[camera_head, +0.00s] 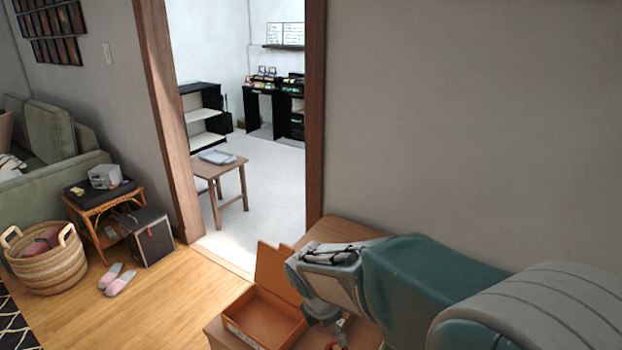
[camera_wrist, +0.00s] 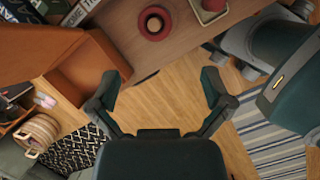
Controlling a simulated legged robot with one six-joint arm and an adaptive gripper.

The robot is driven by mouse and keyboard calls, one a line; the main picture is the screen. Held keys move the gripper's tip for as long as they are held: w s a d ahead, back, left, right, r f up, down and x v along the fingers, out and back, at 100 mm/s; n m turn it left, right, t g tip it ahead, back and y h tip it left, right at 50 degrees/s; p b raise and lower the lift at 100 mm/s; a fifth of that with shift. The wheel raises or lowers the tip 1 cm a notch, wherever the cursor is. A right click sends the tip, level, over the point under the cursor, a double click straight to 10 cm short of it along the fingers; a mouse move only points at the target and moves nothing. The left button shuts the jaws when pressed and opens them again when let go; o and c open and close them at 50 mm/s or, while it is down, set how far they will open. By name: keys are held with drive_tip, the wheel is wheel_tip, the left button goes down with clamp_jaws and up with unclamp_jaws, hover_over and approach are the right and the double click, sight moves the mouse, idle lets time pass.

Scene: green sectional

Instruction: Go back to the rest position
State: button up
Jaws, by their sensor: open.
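In the wrist view my gripper (camera_wrist: 160,90) is open, with its two dark fingers spread wide and nothing between them. Wooden floor and the edge of a wooden table (camera_wrist: 175,45) show past the fingertips. In the head view my arm reaches in from the right, over the table, and the gripper's fingers are mostly hidden behind it.
An open orange-brown box (camera_head: 265,318) stands on the table (camera_head: 335,232), close to my arm. A red round object (camera_wrist: 154,22) lies on the table. A woven basket (camera_head: 48,264), a wicker side table (camera_head: 98,205) and slippers (camera_head: 119,281) stand left of a doorway. The floor (camera_head: 170,300) between is clear.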

drive_tip(key=s+d+r+m+t+y, duration=0.1)
drive_tip(key=s+d+r+m, duration=0.4)
drive_tip(key=s+m, duration=0.3)
drive_tip(key=s+d+r+m+t+y, duration=0.1)
drive_tip(key=s+d+r+m, duration=0.5)
drive_tip(key=m, duration=0.8)
drive_tip(key=s+r+t, duration=0.1)
drive_tip(key=s, duration=0.2)
drive_tip(key=shift+r+m+t, duration=0.15)
drive_tip(key=shift+m+t, duration=0.15)
drive_tip(key=shift+m, duration=0.1)
